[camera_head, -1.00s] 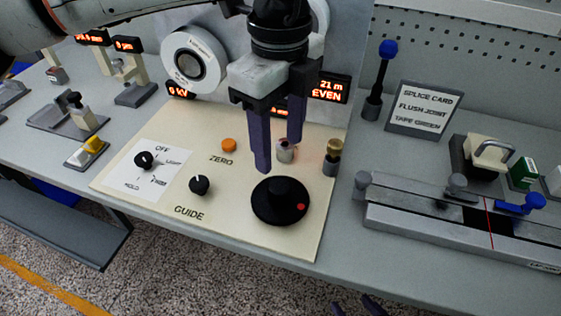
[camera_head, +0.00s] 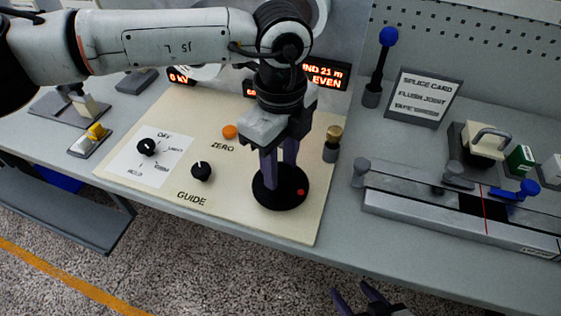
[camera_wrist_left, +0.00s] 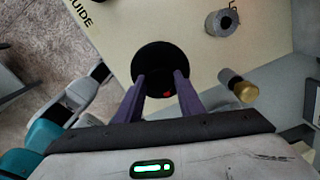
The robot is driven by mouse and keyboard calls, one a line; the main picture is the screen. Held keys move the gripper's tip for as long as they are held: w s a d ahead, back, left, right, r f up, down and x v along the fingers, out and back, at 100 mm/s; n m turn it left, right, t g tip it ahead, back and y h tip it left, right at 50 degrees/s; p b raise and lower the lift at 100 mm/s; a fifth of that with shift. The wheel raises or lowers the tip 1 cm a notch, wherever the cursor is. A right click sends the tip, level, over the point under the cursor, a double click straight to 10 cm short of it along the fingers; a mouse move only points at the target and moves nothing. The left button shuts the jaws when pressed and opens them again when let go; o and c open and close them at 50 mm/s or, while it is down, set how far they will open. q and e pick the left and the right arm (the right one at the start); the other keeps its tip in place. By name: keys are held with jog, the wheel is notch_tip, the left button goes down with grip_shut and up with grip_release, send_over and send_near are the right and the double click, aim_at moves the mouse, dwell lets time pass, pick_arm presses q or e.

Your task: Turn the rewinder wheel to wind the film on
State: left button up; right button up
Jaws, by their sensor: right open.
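The rewinder wheel (camera_head: 284,200) is a flat black disc with a red dot, set at the front right of the cream panel. It also shows in the left wrist view (camera_wrist_left: 159,64). My left gripper (camera_head: 279,182) points down over the wheel. Its two purple fingers stand apart, one on each side of the wheel's middle, and they also show in the left wrist view (camera_wrist_left: 159,84). The black raised hub is mostly hidden between the fingers, and contact with it is not clear. My right gripper (camera_head: 357,292) is open and empty at the bottom edge, below the table front.
A brass-topped post (camera_head: 333,143) stands close right of the wheel. A guide knob (camera_head: 201,171) and an orange button (camera_head: 230,131) lie to its left. A splicer block (camera_head: 440,206) and a sign (camera_head: 422,95) are on the right. The red-lit display partly shows behind my left arm.

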pick_arm(q)
jog(key=c, duration=0.5)
jog(key=m+b, duration=0.2)
jog(key=b, duration=0.1)
jog(key=shift+f+m, duration=0.2)
jog(key=shift+m, duration=0.2)
jog(key=shift+m+b, duration=0.9)
jog(key=shift+b, duration=0.05)
jog(key=shift+m+b, duration=0.7)
jog(key=shift+m, duration=0.2)
jog(key=shift+m+b, duration=0.55)
jog(key=shift+m, duration=0.35)
jog(key=m+b, duration=0.1)
jog(key=m, duration=0.1)
jog(key=shift+r+m, duration=0.1)
jog(key=shift+m, duration=0.3)
jog(key=shift+m+b, duration=0.5)
jog(key=shift+m, duration=0.3)
jog(key=m+b, duration=0.1)
jog(key=m, duration=0.3)
jog(key=shift+r, duration=0.1)
jog(key=shift+w+m, duration=0.1)
jog(key=shift+m, duration=1.2)
pick_arm(e)
notch_tip(320, 180, down, 8)
jog(key=a, duration=0.1)
jog(key=shift+w+a+r, duration=0.15)
jog(key=shift+w+a, duration=0.15)
jog(key=shift+a, duration=0.05)
